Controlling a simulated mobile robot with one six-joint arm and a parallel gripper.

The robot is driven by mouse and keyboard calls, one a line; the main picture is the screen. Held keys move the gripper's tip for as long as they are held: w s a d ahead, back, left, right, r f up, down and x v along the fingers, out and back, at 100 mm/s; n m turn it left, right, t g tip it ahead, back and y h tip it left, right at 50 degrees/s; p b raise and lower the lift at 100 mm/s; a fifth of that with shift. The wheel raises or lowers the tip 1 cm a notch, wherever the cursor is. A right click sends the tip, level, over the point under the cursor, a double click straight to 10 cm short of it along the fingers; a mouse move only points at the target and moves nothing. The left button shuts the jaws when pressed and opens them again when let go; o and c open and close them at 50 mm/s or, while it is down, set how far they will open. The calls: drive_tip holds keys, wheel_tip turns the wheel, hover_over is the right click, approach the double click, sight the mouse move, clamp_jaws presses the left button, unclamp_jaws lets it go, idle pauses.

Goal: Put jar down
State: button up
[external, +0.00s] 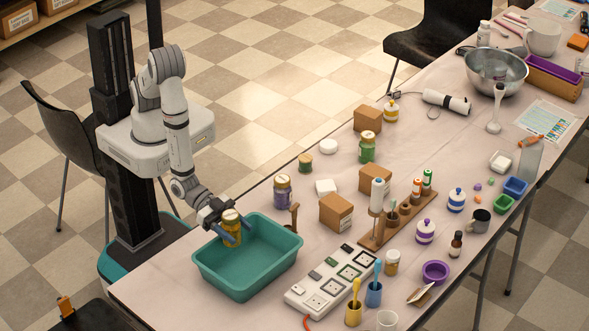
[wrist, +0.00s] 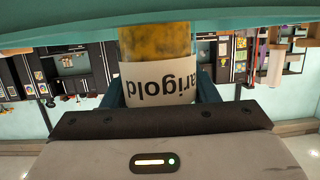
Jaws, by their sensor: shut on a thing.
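The jar (external: 231,229) holds something yellow-orange and has a pale lid. In the wrist view the jar (wrist: 157,45) shows a white label reading "arigold" upside down, its first letter cut off. My gripper (external: 228,222) is shut on the jar. It holds the jar over the back left part of the teal tub (external: 247,291), near the rim. I cannot tell whether the jar's base touches the tub's floor. A teal edge (wrist: 40,42) crosses the top of the wrist view.
A power strip (external: 331,281) lies right of the tub. A purple jar (external: 282,192), a green jar (external: 367,147) and cardboard boxes (external: 336,211) stand behind it. Cups and a wooden rack (external: 375,241) are further right. The table's left front corner (external: 150,290) is bare.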

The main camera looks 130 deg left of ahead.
drive_tip(key=o, duration=1.2)
drive_tip(key=shift+c, duration=0.2)
drive_tip(key=shift+r, duration=0.1)
drive_tip(key=shift+r+p, duration=0.9)
drive_tip(key=shift+p, duration=0.35)
drive_tip(key=p+v, duration=0.2)
drive_tip(key=v, duration=1)
drive_tip(key=s+a+r+g+h, duration=0.1)
drive_tip(key=a+r+g, duration=0.2)
drive_tip(key=r, duration=0.3)
drive_tip(key=s+a+r+g+h, duration=0.1)
drive_tip(key=a+r+g, duration=0.1)
drive_tip(key=r+g, duration=0.3)
drive_tip(key=s+a+r+g, duration=0.1)
drive_tip(key=s+a+r, duration=0.4)
drive_tip(key=s, duration=0.3)
drive_tip(key=s+a+r+g+y, duration=0.1)
drive_tip(key=s+a+r+g, duration=0.1)
drive_tip(key=s+a+r, duration=0.3)
drive_tip(key=s+r, duration=0.1)
drive_tip(key=s, duration=0.2)
drive_tip(key=shift+s+a, duration=0.2)
drive_tip(key=shift+a, duration=0.05)
